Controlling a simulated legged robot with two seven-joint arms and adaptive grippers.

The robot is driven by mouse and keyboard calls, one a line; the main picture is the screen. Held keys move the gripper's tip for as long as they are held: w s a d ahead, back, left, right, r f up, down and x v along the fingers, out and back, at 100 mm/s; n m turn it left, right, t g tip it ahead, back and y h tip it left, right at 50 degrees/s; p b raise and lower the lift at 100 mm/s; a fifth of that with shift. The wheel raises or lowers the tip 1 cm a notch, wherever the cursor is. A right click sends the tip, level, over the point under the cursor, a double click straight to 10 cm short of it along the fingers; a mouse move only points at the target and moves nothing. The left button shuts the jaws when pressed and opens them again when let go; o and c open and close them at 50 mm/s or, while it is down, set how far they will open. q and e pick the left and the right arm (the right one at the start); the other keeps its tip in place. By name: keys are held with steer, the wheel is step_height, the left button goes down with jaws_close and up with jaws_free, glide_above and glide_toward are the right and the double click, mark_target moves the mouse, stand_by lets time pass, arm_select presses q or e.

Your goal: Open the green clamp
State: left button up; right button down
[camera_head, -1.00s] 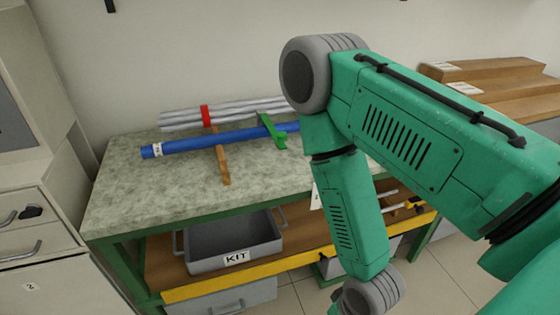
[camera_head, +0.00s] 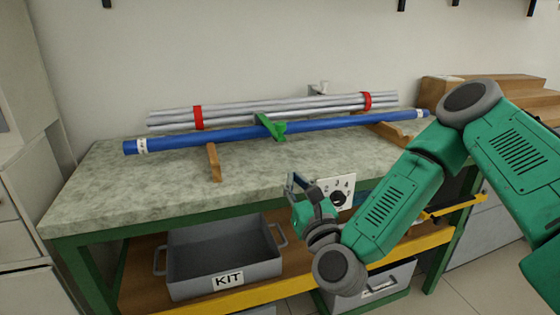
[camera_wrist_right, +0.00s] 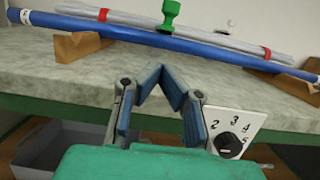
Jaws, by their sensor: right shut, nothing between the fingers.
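The green clamp (camera_head: 270,126) sits around the middle of the long blue rod (camera_head: 330,125), in front of the bundle of silver rods. It also shows at the top of the right wrist view (camera_wrist_right: 171,14). Its lower part is hidden there by the blue rod. I cannot tell from its shape how tightly it holds. My right gripper (camera_head: 292,182) is at the bench's front edge, below and in front of the clamp, and apart from it. In the right wrist view its blue-grey fingertips (camera_wrist_right: 162,74) meet with nothing between them. My left gripper is out of view.
Silver rods with red bands (camera_head: 235,112) lie behind the blue rod. Wooden supports (camera_head: 213,163) hold the rods above the bench top (camera_head: 110,175). A dial plate (camera_head: 343,183) is by my right gripper. A grey KIT bin (camera_head: 205,285) stands on the lower shelf.

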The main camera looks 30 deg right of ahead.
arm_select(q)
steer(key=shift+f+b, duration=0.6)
arm_select(e)
steer(key=x, duration=1)
